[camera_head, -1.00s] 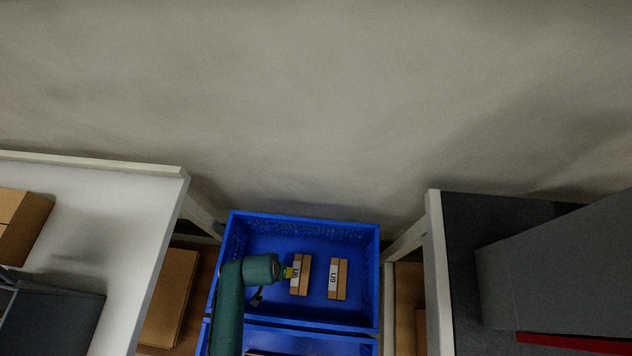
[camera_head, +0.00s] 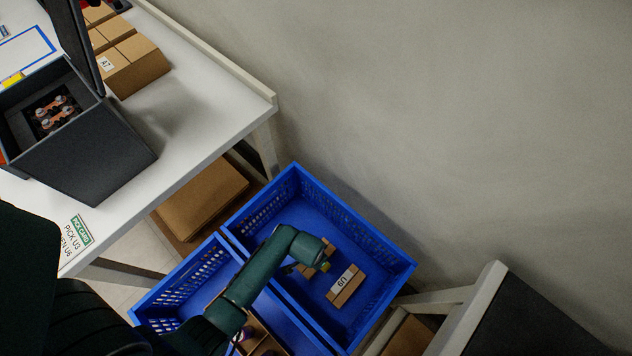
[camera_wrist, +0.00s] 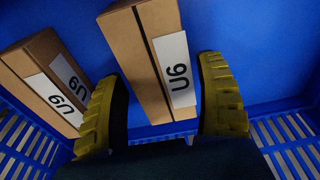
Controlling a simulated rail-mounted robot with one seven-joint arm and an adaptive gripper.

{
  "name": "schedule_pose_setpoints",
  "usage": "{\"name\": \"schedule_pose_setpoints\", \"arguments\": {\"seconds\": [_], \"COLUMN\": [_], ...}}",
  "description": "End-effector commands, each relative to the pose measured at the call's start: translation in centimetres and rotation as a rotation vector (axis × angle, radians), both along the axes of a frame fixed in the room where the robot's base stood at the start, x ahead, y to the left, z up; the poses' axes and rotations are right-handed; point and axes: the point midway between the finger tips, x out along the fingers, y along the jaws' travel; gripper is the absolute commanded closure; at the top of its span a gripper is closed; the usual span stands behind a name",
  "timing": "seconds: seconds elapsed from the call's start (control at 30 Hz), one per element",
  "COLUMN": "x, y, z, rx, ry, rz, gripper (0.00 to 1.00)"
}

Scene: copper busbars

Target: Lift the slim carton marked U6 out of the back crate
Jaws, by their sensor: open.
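The slim brown carton marked U6 (camera_wrist: 150,62) lies in the blue back crate (camera_head: 362,222), its white label facing up. In the head view only parts of the U6 carton (camera_head: 329,246) show past my gripper (camera_head: 312,268). In the wrist view my gripper (camera_wrist: 162,105) is open, with one yellow-padded finger on each side of the U6 carton's near end. The right finger looks close to the label side, and a wider gap shows at the left finger. Contact cannot be told.
A similar carton marked U9 (camera_head: 346,286) lies beside it, close to my left finger in the wrist view (camera_wrist: 45,80). Slotted crate walls stand around. A front blue crate (camera_head: 180,285) adjoins. A white table (camera_head: 205,110) holds a dark bin (camera_head: 85,140) and cartons.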

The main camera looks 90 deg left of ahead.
Motion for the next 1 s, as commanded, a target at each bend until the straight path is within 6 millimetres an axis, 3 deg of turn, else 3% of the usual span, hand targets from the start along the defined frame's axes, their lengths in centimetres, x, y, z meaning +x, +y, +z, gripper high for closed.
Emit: {"name": "schedule_pose_setpoints", "arguments": {"seconds": [0.2, 0.43, 0.57, 1.0], "x": [0.0, 0.0, 0.1, 0.1], "y": [0.0, 0.0, 0.1, 0.1], "z": [0.0, 0.0, 0.5, 5.0], "rx": [0.000, 0.000, 0.002, 0.002], "ry": [0.000, 0.000, -0.001, -0.001], "rz": [0.000, 0.000, 0.000, 0.000], "gripper": [0.32, 0.74, 0.75, 0.75]}}
